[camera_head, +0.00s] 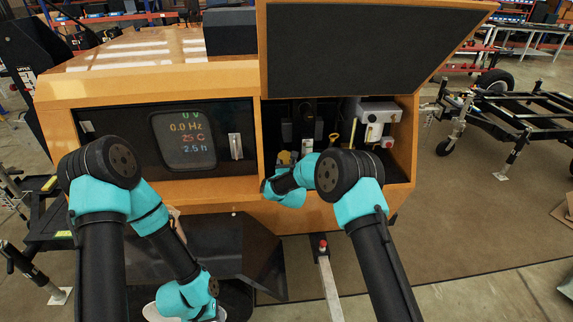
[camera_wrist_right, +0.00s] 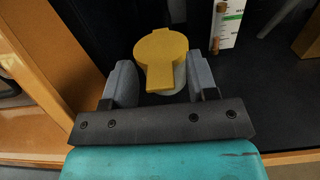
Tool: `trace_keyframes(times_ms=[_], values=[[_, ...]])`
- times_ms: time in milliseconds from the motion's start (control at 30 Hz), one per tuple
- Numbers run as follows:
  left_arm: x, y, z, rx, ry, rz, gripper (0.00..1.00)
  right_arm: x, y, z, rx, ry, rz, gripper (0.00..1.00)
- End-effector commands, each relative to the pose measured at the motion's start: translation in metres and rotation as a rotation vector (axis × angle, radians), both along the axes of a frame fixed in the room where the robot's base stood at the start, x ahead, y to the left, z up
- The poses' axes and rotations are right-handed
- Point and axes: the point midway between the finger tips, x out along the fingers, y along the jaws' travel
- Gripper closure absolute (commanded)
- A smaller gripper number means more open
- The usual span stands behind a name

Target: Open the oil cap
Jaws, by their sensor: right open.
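The yellow oil cap (camera_wrist_right: 162,45) is round with a raised tab pointing toward my gripper, and sits on a pale round neck in the right wrist view. My right gripper (camera_wrist_right: 161,75) is open, with one grey finger on each side of the cap and its tab. Gaps show between the fingers and the cap, so it is not clamped. In the head view my right arm reaches into the open compartment (camera_head: 405,165) and its wrist mostly hides the gripper.
The orange tower housing (camera_head: 150,82) has a raised dark-lined lid (camera_head: 370,45). Left of the compartment is a control panel with a lit display (camera_head: 183,140). A white tank (camera_head: 377,112) stands in the compartment's right side. A yellow-handled dipstick (camera_head: 333,138) is near my right wrist.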

Motion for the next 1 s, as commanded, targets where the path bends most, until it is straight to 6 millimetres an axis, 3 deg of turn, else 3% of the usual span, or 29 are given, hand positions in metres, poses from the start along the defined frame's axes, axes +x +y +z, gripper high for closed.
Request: trace_keyframes(times_ms=[233, 767, 1000], values=[[0.0000, 0.0000, 0.0000, 0.000, 0.000, 0.000, 0.57, 0.0001, 0.0000, 0.0001, 0.000, 0.000, 0.000, 0.49], [0.0000, 0.0000, 0.0000, 0.000, 0.000, 0.000, 0.57, 0.0000, 0.0000, 0.0003, 0.000, 0.000, 0.000, 0.99], [0.0000, 0.0000, 0.0000, 0.000, 0.000, 0.000, 0.57, 0.0000, -0.0003, 0.0004, 0.000, 0.000, 0.000, 1.00]])
